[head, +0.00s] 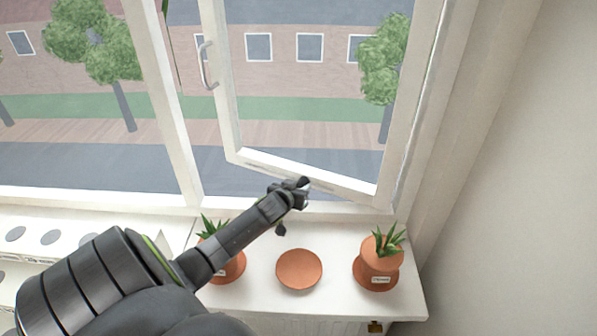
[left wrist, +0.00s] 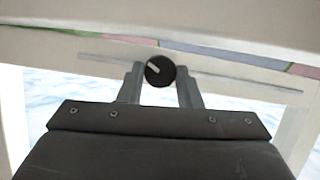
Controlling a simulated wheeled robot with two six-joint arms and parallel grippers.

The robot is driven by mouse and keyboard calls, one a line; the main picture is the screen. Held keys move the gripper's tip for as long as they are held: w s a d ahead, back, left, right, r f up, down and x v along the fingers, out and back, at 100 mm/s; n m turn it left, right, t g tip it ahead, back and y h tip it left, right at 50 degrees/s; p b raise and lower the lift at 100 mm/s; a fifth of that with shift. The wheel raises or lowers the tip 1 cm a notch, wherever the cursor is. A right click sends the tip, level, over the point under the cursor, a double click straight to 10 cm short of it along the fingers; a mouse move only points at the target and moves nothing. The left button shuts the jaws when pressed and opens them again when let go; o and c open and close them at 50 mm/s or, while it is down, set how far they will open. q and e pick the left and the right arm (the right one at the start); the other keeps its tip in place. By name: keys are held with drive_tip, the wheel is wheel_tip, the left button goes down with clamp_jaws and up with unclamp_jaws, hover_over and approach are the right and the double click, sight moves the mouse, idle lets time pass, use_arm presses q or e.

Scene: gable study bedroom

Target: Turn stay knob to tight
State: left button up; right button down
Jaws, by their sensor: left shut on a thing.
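The stay knob (left wrist: 160,71) is a round black knob with a pale pointer line slanting to the upper left in the left wrist view. It sits by a thin pale stay bar (left wrist: 235,80) along the bottom of the window frame. My left gripper (head: 302,193) is at the lower rail of the open window sash (head: 345,183) in the head view. Its two grey fingers (left wrist: 160,88) are on either side of the knob, shut on it. In the head view the knob is hidden by the gripper. No tight marking is readable. My right gripper is not in view.
A white sill (head: 335,240) lies below. On it stand a potted plant (head: 381,262) at right, an empty terracotta saucer (head: 299,269) in the middle, and another potted plant (head: 232,268) partly behind my left arm. The sash has a handle (head: 206,66). A wall (head: 530,170) is at right.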

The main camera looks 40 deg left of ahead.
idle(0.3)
use_arm(q)
drive_tip(key=o, duration=1)
drive_tip(key=b+v, duration=0.1)
drive_tip(key=v, duration=1.6)
drive_tip(key=shift+s+d+r+b, duration=0.15)
drive_tip(key=shift+b, duration=0.15)
